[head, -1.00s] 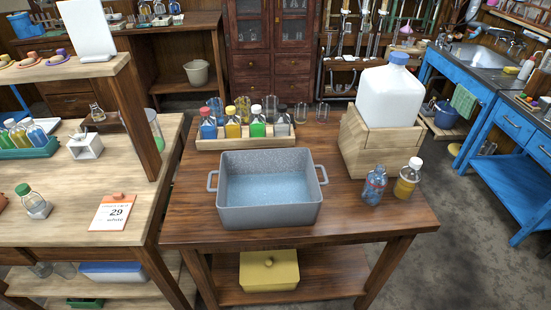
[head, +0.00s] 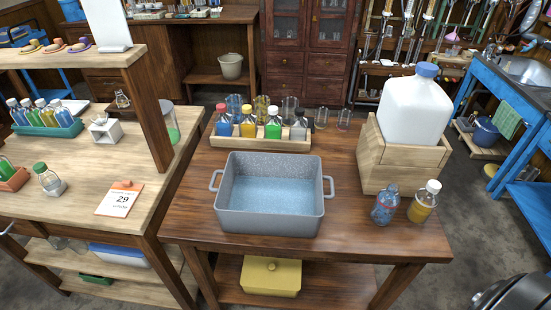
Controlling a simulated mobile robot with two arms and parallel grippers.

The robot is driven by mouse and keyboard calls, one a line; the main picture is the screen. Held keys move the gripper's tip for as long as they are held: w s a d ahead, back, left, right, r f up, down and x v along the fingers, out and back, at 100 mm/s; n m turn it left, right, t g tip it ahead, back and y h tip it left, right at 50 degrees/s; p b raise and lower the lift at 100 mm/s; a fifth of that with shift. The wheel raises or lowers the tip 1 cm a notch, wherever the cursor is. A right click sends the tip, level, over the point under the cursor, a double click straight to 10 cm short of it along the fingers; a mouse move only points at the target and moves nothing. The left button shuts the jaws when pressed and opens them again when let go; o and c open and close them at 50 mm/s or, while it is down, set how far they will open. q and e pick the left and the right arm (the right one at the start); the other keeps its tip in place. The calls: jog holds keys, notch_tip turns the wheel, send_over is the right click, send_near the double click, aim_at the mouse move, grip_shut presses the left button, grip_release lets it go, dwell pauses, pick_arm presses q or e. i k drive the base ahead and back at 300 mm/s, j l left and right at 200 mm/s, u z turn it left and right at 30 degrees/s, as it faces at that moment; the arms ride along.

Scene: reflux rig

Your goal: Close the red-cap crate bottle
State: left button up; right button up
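The red-cap bottle (head: 223,123) holds blue liquid and stands upright at the left end of the wooden crate (head: 258,143) on the brown table. Its red cap (head: 221,107) shows on top of its neck; whether it sits loose or tight is too small to tell. Beside it in the crate stand a yellow-liquid bottle (head: 249,125), a green-liquid bottle (head: 273,127) and a clear bottle with a dark cap (head: 299,128). Neither of my grippers is in view.
A grey basin of water (head: 270,219) stands in front of the crate. Several empty glasses (head: 321,117) stand behind it. A large white jug (head: 414,105) sits in a wooden box (head: 402,168) at right. Two small bottles, blue (head: 385,206) and amber (head: 424,203), stand at front right.

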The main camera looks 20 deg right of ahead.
aim_at(387, 201)
jog(key=l+u, duration=0.1)
jog(key=l, duration=0.4)
jog(key=k+l+u, duration=0.1)
jog(key=l, duration=0.35)
jog(key=k+l+u, duration=0.1)
jog(key=l, duration=0.85)
jog(key=k+l+u, duration=0.15)
jog(key=l, duration=0.35)
jog(key=k+l+u, duration=0.1)
jog(key=l, duration=0.35)
jog(key=i+j+z, duration=0.35)
jog(key=j, duration=0.65)
jog(key=i+j+z, duration=0.1)
jog(key=j+z, duration=0.2)
jog(key=j, duration=0.7)
jog(key=j+z, duration=0.35)
jog(key=j, duration=0.7)
jog(key=i, duration=0.05)
